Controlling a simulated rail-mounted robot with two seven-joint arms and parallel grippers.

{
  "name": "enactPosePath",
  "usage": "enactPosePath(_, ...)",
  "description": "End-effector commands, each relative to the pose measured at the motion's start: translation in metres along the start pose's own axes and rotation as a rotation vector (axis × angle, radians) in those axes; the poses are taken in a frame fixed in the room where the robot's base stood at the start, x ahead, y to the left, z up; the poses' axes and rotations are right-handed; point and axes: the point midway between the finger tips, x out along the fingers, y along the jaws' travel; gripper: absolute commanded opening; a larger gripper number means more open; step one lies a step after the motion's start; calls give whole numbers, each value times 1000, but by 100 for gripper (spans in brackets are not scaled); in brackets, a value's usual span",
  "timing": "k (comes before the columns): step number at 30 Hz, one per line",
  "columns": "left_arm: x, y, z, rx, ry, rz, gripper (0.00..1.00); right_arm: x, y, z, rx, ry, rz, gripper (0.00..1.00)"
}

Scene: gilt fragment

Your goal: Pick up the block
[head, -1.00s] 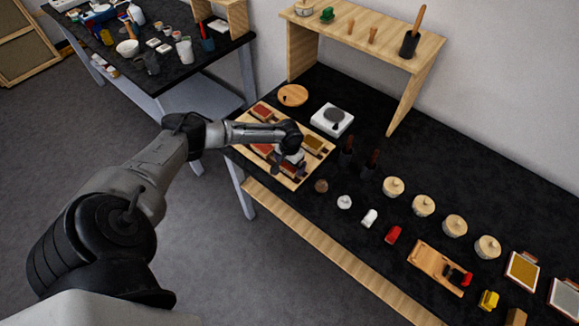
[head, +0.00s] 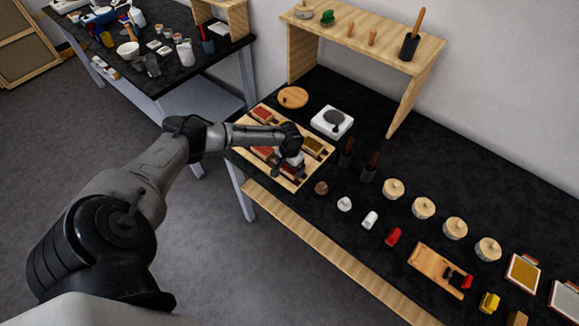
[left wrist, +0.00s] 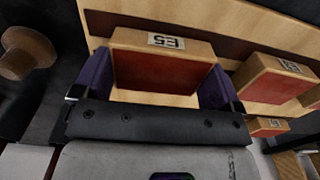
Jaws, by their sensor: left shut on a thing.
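The block (left wrist: 160,65) has a wooden body, a red face and a white label. In the left wrist view it sits between the purple fingers of my left gripper (left wrist: 160,85), which is shut on it, one finger at each side. In the head view my left gripper (head: 288,168) is over the wooden rack (head: 262,178) at the left end of the near table, and its hand largely hides the held block. I cannot tell whether the block is clear of the rack. My right gripper is not in view.
Similar blocks (left wrist: 275,80) lie close beside the held one. A round brown knob (left wrist: 27,55) is at the left. A white scale (head: 332,121) and a round wooden board (head: 293,96) stand behind the rack. A wooden shelf (head: 365,25) rises at the back.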

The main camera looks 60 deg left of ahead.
Motion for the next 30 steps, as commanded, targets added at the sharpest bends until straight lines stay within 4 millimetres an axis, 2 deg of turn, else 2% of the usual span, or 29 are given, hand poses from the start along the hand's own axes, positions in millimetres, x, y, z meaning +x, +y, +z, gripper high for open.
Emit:
enactPosePath(5, -17, -1, 0, 1, 2, -1, 67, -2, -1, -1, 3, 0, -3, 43)
enactPosePath(9, -42, -1, -1, 2, 4, -1, 67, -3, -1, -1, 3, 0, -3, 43)
enactPosePath(15, -65, 45, 6, 5, 2, 3, 67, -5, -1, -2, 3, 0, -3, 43)
enactPosePath(21, -86, 80, 11, 3, 3, 3, 67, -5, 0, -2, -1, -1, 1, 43)
enactPosePath(30, -104, 110, 16, 2, 1, 0, 67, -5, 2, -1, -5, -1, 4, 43)
